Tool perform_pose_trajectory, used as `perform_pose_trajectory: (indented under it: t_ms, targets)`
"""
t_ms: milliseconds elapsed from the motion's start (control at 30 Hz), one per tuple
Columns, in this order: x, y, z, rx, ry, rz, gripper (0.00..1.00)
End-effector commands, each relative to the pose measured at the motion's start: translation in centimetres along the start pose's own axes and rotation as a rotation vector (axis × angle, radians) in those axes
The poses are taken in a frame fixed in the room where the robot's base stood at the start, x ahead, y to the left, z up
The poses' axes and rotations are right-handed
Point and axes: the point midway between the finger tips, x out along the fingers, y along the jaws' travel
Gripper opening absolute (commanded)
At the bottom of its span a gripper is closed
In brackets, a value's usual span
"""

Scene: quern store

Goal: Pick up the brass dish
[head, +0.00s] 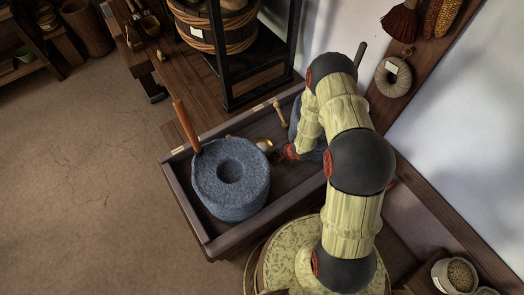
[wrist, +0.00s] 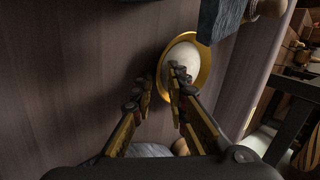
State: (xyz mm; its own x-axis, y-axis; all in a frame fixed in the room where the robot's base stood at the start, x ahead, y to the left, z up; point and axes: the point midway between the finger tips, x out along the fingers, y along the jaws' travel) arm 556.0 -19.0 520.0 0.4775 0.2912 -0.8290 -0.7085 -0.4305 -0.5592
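The brass dish (wrist: 206,65) has a gold rim and something pale in its middle. In the wrist view it lies right of centre on the dark wooden surface. In the head view only a small bright part of the dish (head: 264,143) shows between the stone quern and my arm. My gripper (wrist: 160,84) is open, with a clear gap between its fingers. The right finger overlaps the lower part of the dish in the wrist view, and the left finger is left of its rim. I cannot tell whether either finger touches it. In the head view my gripper (head: 279,153) is small and dark.
The stone quern (head: 232,181) with an upright wooden handle (head: 186,127) stands left of the dish, inside a walled wooden tray (head: 178,194). A wooden peg-like piece (head: 280,113) lies behind the dish. A dark frame (head: 252,86) stands beyond the tray. Bare wood lies left in the wrist view.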

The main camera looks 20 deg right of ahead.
Motion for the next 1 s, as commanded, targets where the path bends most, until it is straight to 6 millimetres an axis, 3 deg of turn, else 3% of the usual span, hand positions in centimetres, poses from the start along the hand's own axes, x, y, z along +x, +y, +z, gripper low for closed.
perform_pose_trajectory:
  t_ms: [333, 600, 1000]
  targets:
    - [0.63, -0.09, -0.05, 0.0, 0.001, -0.001, 0.15]
    - [0.62, -0.07, -0.04, 0.0, 0.001, -0.001, 0.0]
    - [0.62, -0.08, -0.05, 0.0, 0.001, -0.001, 0.0]
